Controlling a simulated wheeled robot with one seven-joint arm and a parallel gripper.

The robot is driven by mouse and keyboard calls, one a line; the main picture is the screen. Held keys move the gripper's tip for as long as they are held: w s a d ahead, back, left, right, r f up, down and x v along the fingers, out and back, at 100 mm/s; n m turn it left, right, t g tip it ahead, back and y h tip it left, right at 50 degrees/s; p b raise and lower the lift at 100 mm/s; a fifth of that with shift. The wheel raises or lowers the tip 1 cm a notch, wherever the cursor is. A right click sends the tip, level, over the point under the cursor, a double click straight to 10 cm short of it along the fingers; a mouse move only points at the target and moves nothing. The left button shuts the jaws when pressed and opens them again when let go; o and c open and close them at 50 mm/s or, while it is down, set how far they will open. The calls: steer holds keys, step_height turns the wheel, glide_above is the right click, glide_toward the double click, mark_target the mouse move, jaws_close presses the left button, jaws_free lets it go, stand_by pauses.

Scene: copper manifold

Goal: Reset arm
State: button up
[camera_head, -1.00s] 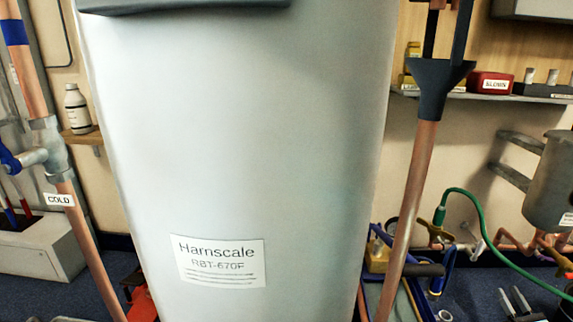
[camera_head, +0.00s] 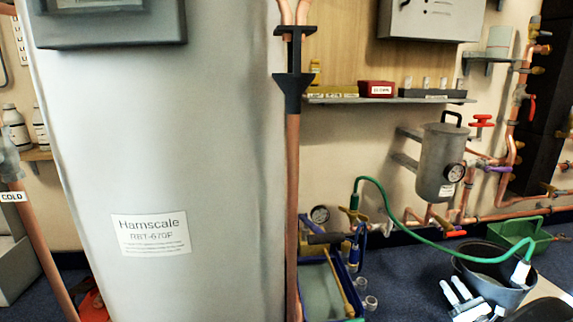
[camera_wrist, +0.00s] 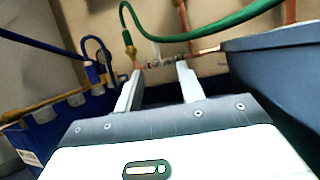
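My gripper (camera_head: 454,285) shows low at the right in the head view, in front of a dark bucket (camera_head: 500,290). In the wrist view my gripper (camera_wrist: 160,70) has its two pale fingers spread apart. Nothing is held between them. The wall and copper pipework show beyond the fingertips. The green hose (camera_wrist: 210,30) passes above the fingers in the wrist view, and it also runs from the pipework to the bucket in the head view (camera_head: 400,225).
A large grey Harnscale tank (camera_head: 170,150) fills the left. A copper pipe (camera_head: 292,200) stands beside it. A blue tray (camera_head: 315,290) is on the floor. A grey canister (camera_head: 435,165) is on the wall, and a green tub (camera_head: 520,233) lies at right. Blue floor (camera_head: 395,270) shows clear between.

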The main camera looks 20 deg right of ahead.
steer(key=w+a+r+n+g+y, duration=0.3)
steer(key=w+a+n+y, duration=0.4)
steer(key=a+y, duration=0.15)
steer(key=w+a+r+n+g+y, duration=0.1)
steer(key=a+r+n+g+y, duration=0.25)
steer(key=a+n+g, duration=0.55)
steer(key=w+a+r+n+g+y, duration=0.2)
steer(key=a+r+n+g, duration=0.4)
steer(key=a, duration=0.6)
steer(key=s+a+r+n+g+h+p, duration=0.2)
steer(key=s+a+r+n+h+p, duration=0.4)
steer(key=s+a+r+n, duration=0.85)
steer(key=s+a+r+n+g+h+p, duration=0.2)
steer(key=s+a+r+n+h+p, duration=0.6)
steer(key=a+r, duration=1)
step_height(320, 180, up, 36)
steer(key=s+y+p, duration=0.2)
steer(key=y+p, duration=0.1)
steer(key=p, duration=3.3)
steer(key=shift+r+n, duration=0.15)
steer(key=shift+n, duration=0.3)
